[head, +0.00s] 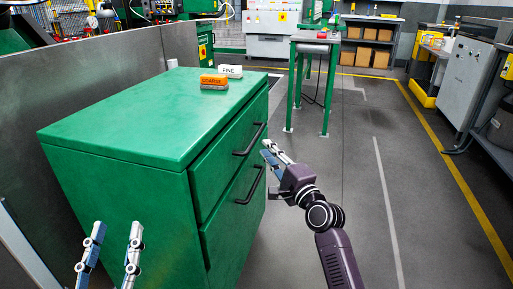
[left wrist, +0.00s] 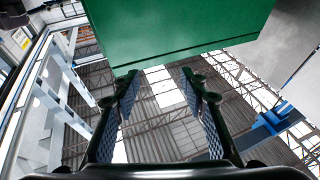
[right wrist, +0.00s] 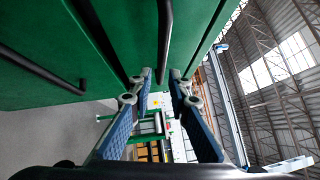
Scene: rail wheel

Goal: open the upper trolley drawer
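The green trolley (head: 120,125) has two front drawers, both flush with its body. The upper drawer (head: 225,160) carries a dark bar handle (head: 250,141), which also shows in the right wrist view (right wrist: 165,40). The lower drawer has a similar handle (head: 250,186), at the left of the right wrist view (right wrist: 45,68). My right gripper (head: 267,149) is open beside the upper handle; in its wrist view the handle's end lines up between the fingertips (right wrist: 158,76). Contact cannot be told. My left gripper (head: 117,228) is open and empty near the trolley's left side; its fingers show in its wrist view (left wrist: 158,78).
An orange block marked COARSE (head: 213,82) and a white block marked FINE (head: 230,71) lie on the trolley top. A grey partition (head: 110,70) stands behind it. A green table (head: 315,47) stands further back. The floor (head: 375,200) right of the trolley is clear.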

